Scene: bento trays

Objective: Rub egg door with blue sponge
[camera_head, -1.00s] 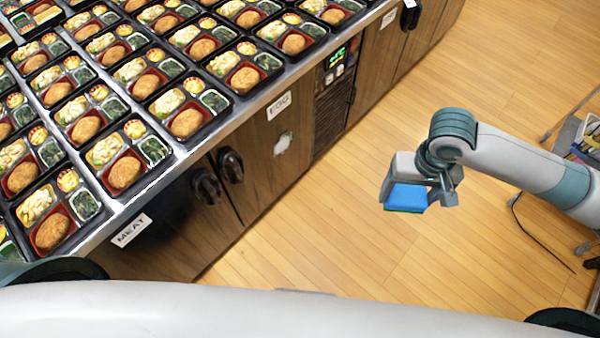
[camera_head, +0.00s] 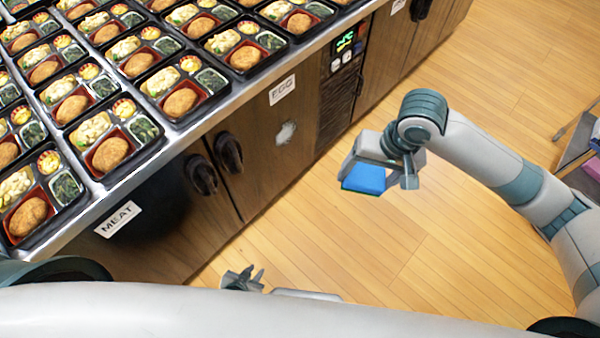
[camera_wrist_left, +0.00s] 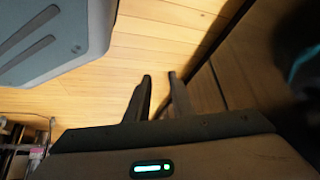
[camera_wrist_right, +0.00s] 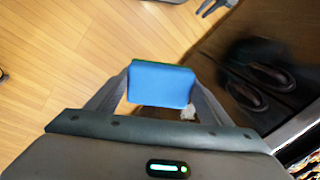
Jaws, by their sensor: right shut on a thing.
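The egg door (camera_head: 262,150) is a dark wood cabinet door under the EGG label (camera_head: 282,90). It has a whitish smudge (camera_head: 286,132) and a dark handle (camera_head: 229,152). My right gripper (camera_head: 376,182) is shut on the blue sponge (camera_head: 363,178), in the air to the right of the door and apart from it. The right wrist view shows the sponge (camera_wrist_right: 160,84) between both fingers, its green side mostly hidden. My left gripper (camera_head: 243,278) is low over the floor at bottom centre, empty, its fingers (camera_wrist_left: 160,90) a little apart.
The counter (camera_head: 160,150) above the doors carries rows of bento trays. The meat door (camera_head: 150,235) with its handle (camera_head: 201,175) is left of the egg door. A control panel (camera_head: 345,50) is on its right. Wooden floor (camera_head: 470,240) is open in front. A small table (camera_head: 578,150) stands far right.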

